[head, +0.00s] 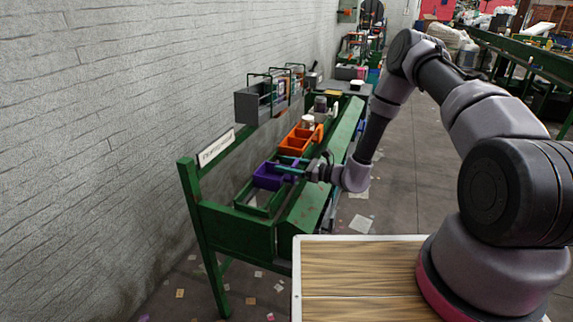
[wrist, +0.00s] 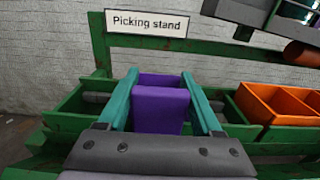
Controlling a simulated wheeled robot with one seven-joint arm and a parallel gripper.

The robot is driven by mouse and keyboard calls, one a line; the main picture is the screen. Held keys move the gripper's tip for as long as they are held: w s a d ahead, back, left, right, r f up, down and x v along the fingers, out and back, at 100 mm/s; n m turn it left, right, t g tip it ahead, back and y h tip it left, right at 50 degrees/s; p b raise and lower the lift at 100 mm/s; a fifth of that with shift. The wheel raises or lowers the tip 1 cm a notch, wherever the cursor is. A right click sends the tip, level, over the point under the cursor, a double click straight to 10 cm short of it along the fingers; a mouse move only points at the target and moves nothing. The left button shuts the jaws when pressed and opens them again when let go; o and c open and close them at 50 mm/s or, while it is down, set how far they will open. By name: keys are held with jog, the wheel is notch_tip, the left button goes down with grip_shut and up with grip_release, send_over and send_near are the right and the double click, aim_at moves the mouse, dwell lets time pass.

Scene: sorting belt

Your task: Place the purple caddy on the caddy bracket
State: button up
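The purple caddy (head: 268,177) sits in the near part of the long green stand. My gripper (head: 288,169) reaches over it from the right. In the wrist view the purple caddy (wrist: 160,108) shows as an upright purple block between the two teal fingers of my gripper (wrist: 161,80). The fingers lie along its left and right sides. I cannot tell whether they press on it or only stand beside it. The lower part of the caddy is hidden behind my gripper's body. I cannot single out the caddy bracket with certainty.
An orange caddy (head: 295,144) stands beyond the purple one on the green stand (head: 237,227). A grey box (head: 253,103) with green frames hangs above, near the wall. A white sign (wrist: 146,23) reads "Picking stand". Green-walled space (wrist: 70,103) lies left of the caddy.

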jog(key=shift+o, duration=1.4)
jog(key=shift+r, duration=0.15)
jog(key=v, duration=1.2)
jog(key=s+d+r+n+g+h, duration=0.1)
jog(key=s+r+n+g+h, duration=0.4)
jog(key=r, duration=0.7)
jog(key=s+d+r+n+g, duration=0.1)
jog(key=s+r+n+g, duration=0.2)
jog(key=r+n, duration=0.65)
jog(key=s+d+r+n+t+h, duration=0.1)
jog(key=s+d+r+t+h, duration=0.2)
jog(key=r, duration=0.4)
jog(key=s+d+r+n+t+h, duration=0.1)
jog(key=s+d+r+t+h, duration=0.2)
jog(key=s+d+r, duration=0.3)
jog(key=s+d+r+n+t+h, duration=0.1)
jog(key=s+d+r+t+h, duration=0.2)
jog(key=s+r, duration=0.3)
notch_tip(320, 180, up, 3)
jog(key=shift+d+f+h, duration=0.1)
jog(key=shift+d+h, duration=0.4)
jog(key=shift+d, duration=0.35)
